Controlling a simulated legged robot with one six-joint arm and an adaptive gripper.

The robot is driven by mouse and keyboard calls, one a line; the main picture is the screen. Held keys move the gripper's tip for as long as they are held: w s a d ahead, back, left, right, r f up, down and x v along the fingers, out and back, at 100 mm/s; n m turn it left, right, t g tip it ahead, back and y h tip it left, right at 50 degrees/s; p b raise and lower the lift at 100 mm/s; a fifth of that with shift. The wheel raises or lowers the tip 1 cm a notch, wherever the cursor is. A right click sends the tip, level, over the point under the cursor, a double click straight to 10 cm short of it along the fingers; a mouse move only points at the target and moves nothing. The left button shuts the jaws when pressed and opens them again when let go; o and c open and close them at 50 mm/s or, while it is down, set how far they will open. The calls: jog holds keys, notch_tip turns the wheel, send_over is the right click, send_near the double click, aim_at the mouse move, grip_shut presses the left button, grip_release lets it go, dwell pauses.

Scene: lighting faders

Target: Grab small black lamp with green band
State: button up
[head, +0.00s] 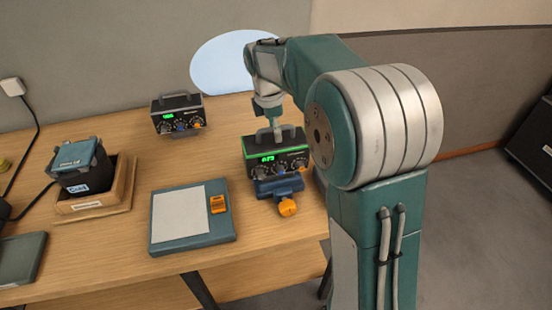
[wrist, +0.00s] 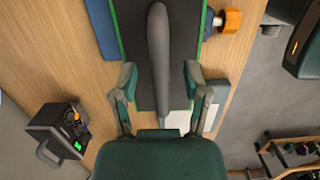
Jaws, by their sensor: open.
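The small black lamp with a green band (head: 275,155) is a boxy unit with knobs and a green display, near the right end of the desk. Its dark top (wrist: 135,40) with green edges fills the centre of the wrist view. A grey handle (wrist: 158,50) runs along that top. My gripper (wrist: 160,92) is open, with one finger on each side of the handle; I see no clear contact. In the head view my gripper (head: 271,118) is right above the lamp, pointing down, and partly hides its handle.
A blue clamp (head: 278,187) with an orange knob (head: 287,208) sits at the lamp's front. A similar black unit (head: 178,115) without a green band stands back left. A teal pad (head: 165,243) lies front left; a wooden tray (head: 120,195) holds a teal-topped box (head: 85,175).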

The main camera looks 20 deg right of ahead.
jog(key=shift+a, duration=0.35)
jog(key=shift+c, duration=0.9)
jog(key=c, duration=0.6)
jog(key=shift+d, duration=0.5)
grip_shut()
jog(key=shift+r, duration=0.1)
